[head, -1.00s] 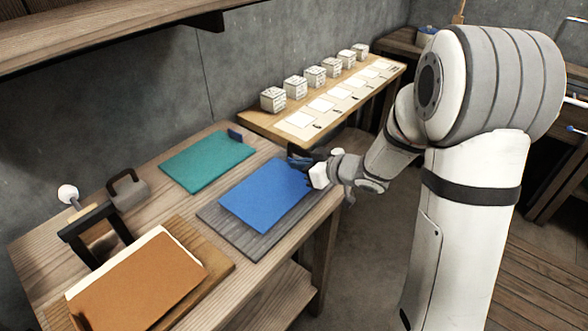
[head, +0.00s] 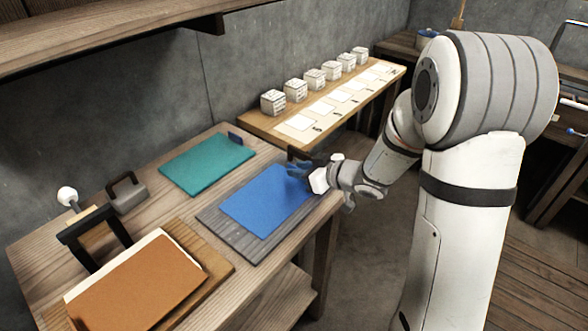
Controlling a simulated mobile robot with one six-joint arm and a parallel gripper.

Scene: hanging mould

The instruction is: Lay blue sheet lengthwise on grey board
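The blue sheet (head: 262,203) lies flat over the grey board (head: 233,237), its long side running along the board's length. A grey margin shows along its left and lower sides. I cannot tell whether its far right edge touches the board. My gripper (head: 299,168) is at the sheet's far right end, with its dark fingers at that edge. The fingers are small and partly merge with the sheet, so their opening is unclear.
A teal sheet (head: 207,163) lies behind the board. An orange sheet (head: 135,285) lies at the front left, near a black frame (head: 92,235) and a grey weight (head: 127,193). Several white cubes (head: 296,90) stand on a back shelf.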

